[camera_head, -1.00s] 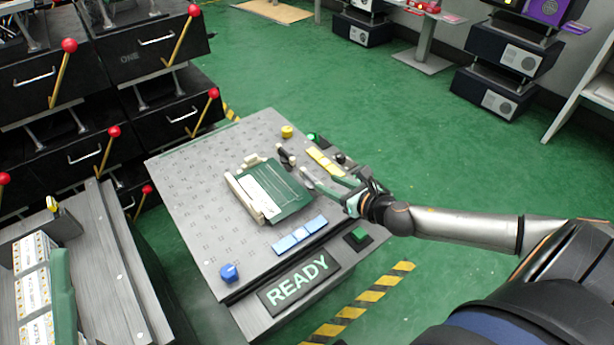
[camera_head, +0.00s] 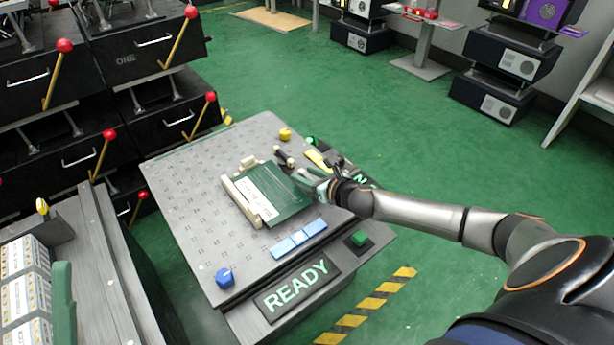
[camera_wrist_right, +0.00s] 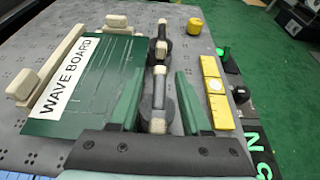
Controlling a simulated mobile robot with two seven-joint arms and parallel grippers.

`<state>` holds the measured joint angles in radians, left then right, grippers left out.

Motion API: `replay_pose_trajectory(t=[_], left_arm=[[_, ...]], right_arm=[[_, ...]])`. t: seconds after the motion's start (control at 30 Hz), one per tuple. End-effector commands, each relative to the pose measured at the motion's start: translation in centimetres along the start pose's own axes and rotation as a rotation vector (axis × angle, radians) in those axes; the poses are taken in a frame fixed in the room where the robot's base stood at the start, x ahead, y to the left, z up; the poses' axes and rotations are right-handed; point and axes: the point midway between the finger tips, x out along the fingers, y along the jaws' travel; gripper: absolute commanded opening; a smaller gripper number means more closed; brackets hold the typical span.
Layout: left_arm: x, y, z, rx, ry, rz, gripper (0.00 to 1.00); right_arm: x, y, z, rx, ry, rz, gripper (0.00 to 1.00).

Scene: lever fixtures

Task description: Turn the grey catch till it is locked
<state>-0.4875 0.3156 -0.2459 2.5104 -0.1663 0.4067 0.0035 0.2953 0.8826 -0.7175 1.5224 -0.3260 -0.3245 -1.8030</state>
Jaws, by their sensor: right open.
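A green board (camera_head: 270,196) labelled WAVE BOARD lies on the grey perforated table; it also shows in the right wrist view (camera_wrist_right: 105,75). Beside its edge are two dark grey catches with pale ends, a far one (camera_wrist_right: 161,48) and a near one (camera_wrist_right: 158,98). I cannot tell which one is the grey catch of the task. My left gripper is out of view.
Cream blocks (camera_wrist_right: 28,84) sit along the board's edges. Yellow blocks (camera_wrist_right: 215,90) lie close to the right finger, and a yellow knob (camera_head: 285,134) stands farther back. Blue blocks (camera_head: 299,238), a blue knob (camera_head: 224,278) and a READY sign (camera_head: 297,285) are at the near side.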

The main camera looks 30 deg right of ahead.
Motion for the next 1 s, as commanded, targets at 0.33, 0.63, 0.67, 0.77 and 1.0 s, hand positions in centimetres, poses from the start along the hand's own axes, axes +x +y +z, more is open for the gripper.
replay_pose_trajectory(t=[0.33, 0.63, 0.67, 0.77, 1.0], left_arm=[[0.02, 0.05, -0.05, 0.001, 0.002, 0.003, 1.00], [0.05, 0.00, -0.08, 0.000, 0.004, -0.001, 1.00], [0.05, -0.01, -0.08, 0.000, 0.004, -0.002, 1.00], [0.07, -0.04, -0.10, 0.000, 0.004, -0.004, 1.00], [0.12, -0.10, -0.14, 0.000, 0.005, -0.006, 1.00]], right_arm=[[-0.03, 0.02, 0.01, 0.001, 0.000, 0.000, 0.24], [-0.04, 0.01, 0.00, 0.001, 0.000, 0.000, 0.00], [-0.04, 0.01, 0.00, 0.001, 0.000, 0.000, 0.00], [-0.04, 0.01, 0.00, 0.001, 0.000, 0.000, 0.00], [-0.05, 0.02, 0.01, 0.002, 0.000, -0.002, 0.00]])
